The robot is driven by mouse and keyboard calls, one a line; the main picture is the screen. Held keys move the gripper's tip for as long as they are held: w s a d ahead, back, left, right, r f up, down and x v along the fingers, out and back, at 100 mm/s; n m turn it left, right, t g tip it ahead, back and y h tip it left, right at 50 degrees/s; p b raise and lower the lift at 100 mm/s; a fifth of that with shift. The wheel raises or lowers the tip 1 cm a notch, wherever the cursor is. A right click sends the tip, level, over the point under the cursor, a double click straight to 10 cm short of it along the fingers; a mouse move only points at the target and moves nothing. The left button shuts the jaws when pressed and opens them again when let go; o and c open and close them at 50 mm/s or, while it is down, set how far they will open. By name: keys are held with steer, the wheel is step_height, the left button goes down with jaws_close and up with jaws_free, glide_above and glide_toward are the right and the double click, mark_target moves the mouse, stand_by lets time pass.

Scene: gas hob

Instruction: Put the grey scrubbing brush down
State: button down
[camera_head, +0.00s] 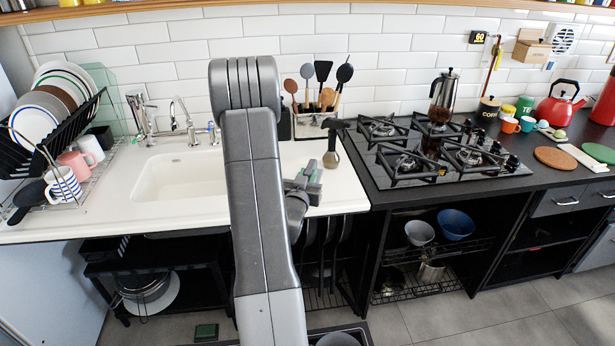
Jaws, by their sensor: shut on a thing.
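My gripper (308,176) is beyond my arm, over the right end of the white sink counter (345,190). The fingertips are small and partly hidden, and I cannot tell whether the brush touches the counter.
The sink basin (180,178) lies left of my arm, with a dish rack (62,140) beyond it. Utensils (325,98) stand behind the brush. Some counter right of the gripper is bare.

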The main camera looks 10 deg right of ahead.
steer(key=shift+f, duration=0.15)
steer(key=c, duration=1.2)
jaws_free()
steer(key=shift+r, duration=0.2)
